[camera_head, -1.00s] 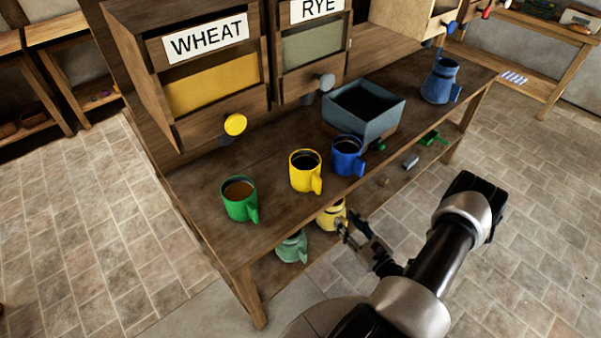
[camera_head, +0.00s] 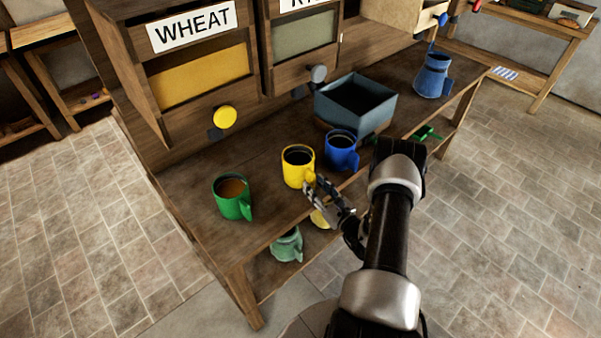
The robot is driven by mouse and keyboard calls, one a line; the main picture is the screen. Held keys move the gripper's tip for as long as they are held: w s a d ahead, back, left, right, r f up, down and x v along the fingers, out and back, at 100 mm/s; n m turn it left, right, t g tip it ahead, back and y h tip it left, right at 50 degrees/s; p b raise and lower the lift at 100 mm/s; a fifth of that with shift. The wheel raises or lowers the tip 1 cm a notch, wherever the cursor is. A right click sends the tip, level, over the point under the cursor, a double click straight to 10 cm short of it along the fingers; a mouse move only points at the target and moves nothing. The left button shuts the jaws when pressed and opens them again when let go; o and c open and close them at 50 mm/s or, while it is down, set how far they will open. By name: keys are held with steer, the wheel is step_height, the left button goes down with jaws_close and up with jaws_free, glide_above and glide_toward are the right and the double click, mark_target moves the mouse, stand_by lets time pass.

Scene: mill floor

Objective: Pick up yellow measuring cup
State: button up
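The yellow measuring cup (camera_head: 296,168) stands upright on the wooden counter, between the green cup (camera_head: 231,199) and the blue cup (camera_head: 341,152). Its handle faces the counter's front edge, toward my gripper. My gripper (camera_head: 314,189) is at the handle side of the yellow cup, with its fingers apart. The fingertips overlap the handle in this view, and I cannot tell whether they touch it. The cup rests on the counter.
A grey-blue open box (camera_head: 354,104) stands behind the blue cup. A blue jug (camera_head: 433,76) is at the far right of the counter. Wheat and rye bins rise behind. A pale green jug (camera_head: 286,245) sits on the lower shelf.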

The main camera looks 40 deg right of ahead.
steer(key=shift+w+d, duration=0.1)
steer(key=shift+w, duration=1.15)
steer(key=shift+c, duration=0.6)
jaws_close()
